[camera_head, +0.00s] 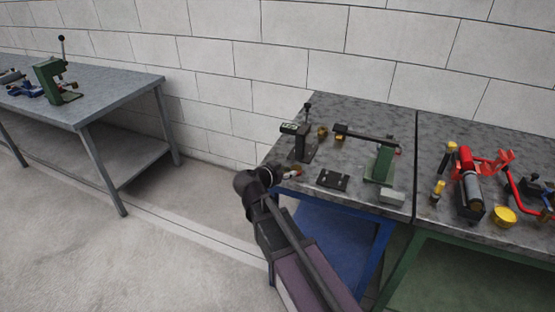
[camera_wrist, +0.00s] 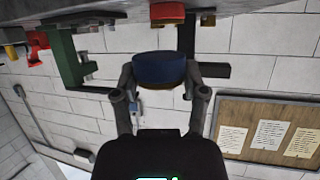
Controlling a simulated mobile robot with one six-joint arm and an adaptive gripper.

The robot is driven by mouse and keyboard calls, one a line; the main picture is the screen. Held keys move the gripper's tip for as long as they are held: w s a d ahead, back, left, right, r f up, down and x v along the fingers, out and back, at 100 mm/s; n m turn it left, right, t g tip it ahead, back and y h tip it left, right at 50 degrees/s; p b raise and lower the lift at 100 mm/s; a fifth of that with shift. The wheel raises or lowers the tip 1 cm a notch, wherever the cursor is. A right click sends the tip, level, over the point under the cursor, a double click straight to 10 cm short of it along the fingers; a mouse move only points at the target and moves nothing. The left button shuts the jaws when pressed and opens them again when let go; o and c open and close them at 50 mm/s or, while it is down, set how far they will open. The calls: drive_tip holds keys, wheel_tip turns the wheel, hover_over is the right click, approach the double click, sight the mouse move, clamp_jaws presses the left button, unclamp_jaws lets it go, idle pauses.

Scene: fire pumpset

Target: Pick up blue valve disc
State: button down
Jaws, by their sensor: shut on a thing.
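The blue valve disc (camera_wrist: 165,69) is dark blue, short and round, and sits between my two fingertips in the wrist view. My gripper (camera_wrist: 166,80) is shut on it, one finger on each side. The wrist view looks upside down, with the tabletop along its top edge. In the head view my gripper (camera_head: 282,172) is at the front left edge of the near grey table (camera_head: 357,120). The disc cannot be made out there.
A red and yellow piece (camera_wrist: 167,13) is just beyond the disc. A dark stand (camera_head: 302,150), a green press (camera_head: 381,163), a black plate (camera_head: 333,179) and a grey block (camera_head: 391,196) stand on the table. The floor at left (camera_head: 120,255) is clear.

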drive_tip(key=s, duration=0.1)
drive_tip(key=s+d, duration=0.1)
drive_tip(key=s, duration=0.1)
drive_tip(key=s+d, duration=0.1)
drive_tip(key=s, duration=0.1)
drive_tip(key=shift+s+r, duration=0.25)
drive_tip(key=shift+r, duration=0.05)
